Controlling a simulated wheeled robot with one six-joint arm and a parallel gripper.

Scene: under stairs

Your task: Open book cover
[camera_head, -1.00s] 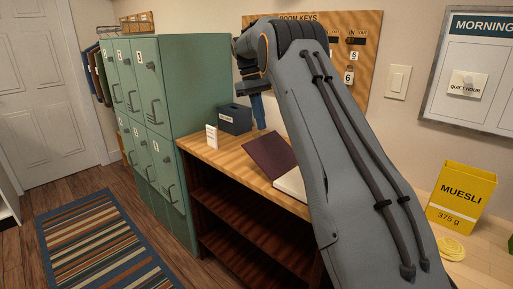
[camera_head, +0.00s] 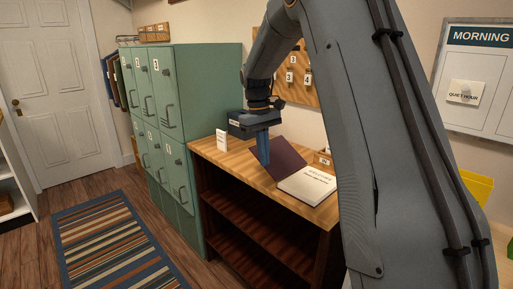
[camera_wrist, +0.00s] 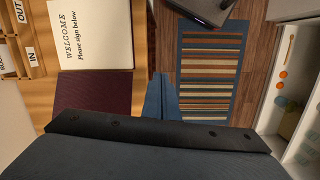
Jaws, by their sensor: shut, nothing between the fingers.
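The book lies open on the wooden counter. Its dark maroon cover (camera_head: 283,158) is turned out to the left of the white page (camera_head: 308,186) and looks flat or nearly flat. In the wrist view the page (camera_wrist: 92,38) reads "WELCOME Please sign below", and the cover (camera_wrist: 95,92) lies beside it. My gripper (camera_head: 264,162) is shut and empty, pointing down by the cover's left part. In the wrist view its blue fingers (camera_wrist: 159,88) are just beyond the cover's outer edge. I cannot tell whether they touch it.
The wooden counter (camera_head: 232,155) holds a small white card (camera_head: 222,140) and a small wooden box (camera_head: 322,160). Green lockers (camera_head: 185,95) stand on the left. A striped rug (camera_head: 110,235) lies on the floor. A yellow box (camera_head: 478,187) is partly hidden by my arm.

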